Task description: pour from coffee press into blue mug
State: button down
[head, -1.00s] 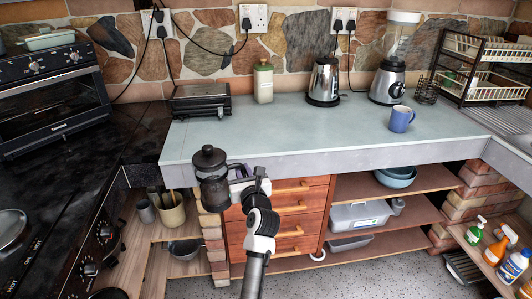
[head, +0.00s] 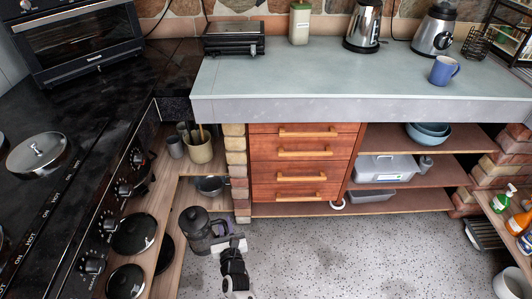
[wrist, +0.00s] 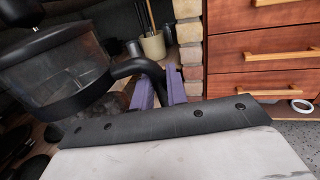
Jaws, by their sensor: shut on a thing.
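The coffee press (head: 198,230), dark with a black lid and knob, is upright in the lower middle-left of the head view, low in front of the counter. My gripper (head: 226,243) is shut on its handle at the right side. In the wrist view the purple finger pads (wrist: 158,92) close around the black handle, and the press's clear body (wrist: 55,70) shows at the left. What is inside the press cannot be made out. The blue mug (head: 443,70) stands upright on the counter's right part, well apart from my gripper, its handle to the right.
The blue-grey counter (head: 310,80) is mostly clear in its middle. A toaster grill (head: 234,37), green canister (head: 299,23), kettle (head: 362,25) and blender (head: 436,32) stand along its back. Wooden drawers (head: 303,165) and shelves lie below. The black stove (head: 60,200) is at left.

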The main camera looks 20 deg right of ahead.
aim_at(443, 69)
jog(key=z, duration=1.45)
jog(key=i+j+z, duration=0.2)
jog(key=z, duration=0.25)
jog(key=i+j, duration=0.55)
